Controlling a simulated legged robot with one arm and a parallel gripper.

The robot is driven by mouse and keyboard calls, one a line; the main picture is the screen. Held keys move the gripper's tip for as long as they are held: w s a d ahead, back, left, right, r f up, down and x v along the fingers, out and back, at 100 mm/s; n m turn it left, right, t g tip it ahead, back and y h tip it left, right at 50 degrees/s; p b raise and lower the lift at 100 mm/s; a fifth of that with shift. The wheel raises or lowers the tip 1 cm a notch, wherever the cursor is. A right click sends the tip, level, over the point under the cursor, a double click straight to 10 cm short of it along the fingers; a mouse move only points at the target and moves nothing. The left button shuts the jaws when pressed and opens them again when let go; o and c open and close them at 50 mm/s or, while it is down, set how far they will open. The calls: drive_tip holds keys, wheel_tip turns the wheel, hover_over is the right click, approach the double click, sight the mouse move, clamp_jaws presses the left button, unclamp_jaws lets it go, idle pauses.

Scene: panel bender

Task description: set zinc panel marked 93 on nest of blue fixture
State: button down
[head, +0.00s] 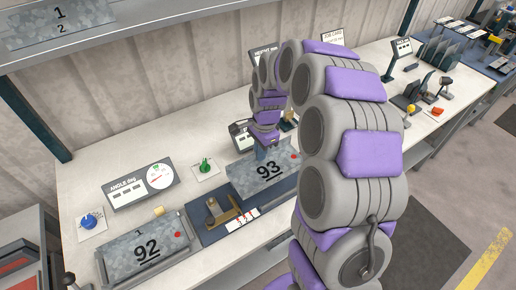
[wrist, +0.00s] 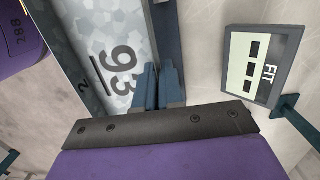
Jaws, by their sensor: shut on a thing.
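The zinc panel marked 93 (head: 250,181) is mottled grey with a red dot near its right end. It is at the middle of the bench in the head view, and its face fills the upper left of the wrist view (wrist: 112,28). My gripper (head: 266,150) is at the panel's far edge, its blue fingers (wrist: 158,82) close together and shut on it. A dark blue base (head: 205,235), likely the blue fixture, lies beside and under the panel. The nest is hidden, and I cannot tell whether the panel touches it.
A zinc panel marked 92 (head: 147,252) lies in a grey frame at left. A brown angled bracket (head: 222,212) stands between the panels. An angle gauge (head: 140,186) and green knob (head: 205,166) stand behind. A FIT display (wrist: 262,66) is close to my gripper.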

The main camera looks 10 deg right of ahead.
sight(260, 163)
wheel_tip(260, 163, down, 6)
drive_tip(key=shift+r+b, duration=0.1)
drive_tip(key=shift+b, duration=0.25)
drive_tip(key=shift+a+f, duration=0.15)
drive_tip(key=shift+f, duration=0.2)
drive_tip(key=shift+d, duration=0.35)
drive_tip(key=shift+a, duration=0.35)
drive_tip(key=shift+f, duration=0.25)
idle(0.3)
drive_tip(key=c, duration=1.2)
unclamp_jaws()
drive_tip(key=shift+r+p, duration=0.1)
drive_tip(key=shift+p, duration=0.2)
drive_tip(key=r+p, duration=0.1)
drive_tip(key=r, duration=0.4)
drive_tip(key=d+r+p, duration=0.1)
drive_tip(key=r, duration=0.5)
drive_tip(key=w+r+p, duration=0.1)
drive_tip(key=r, duration=0.5)
drive_tip(key=shift+d, duration=0.35)
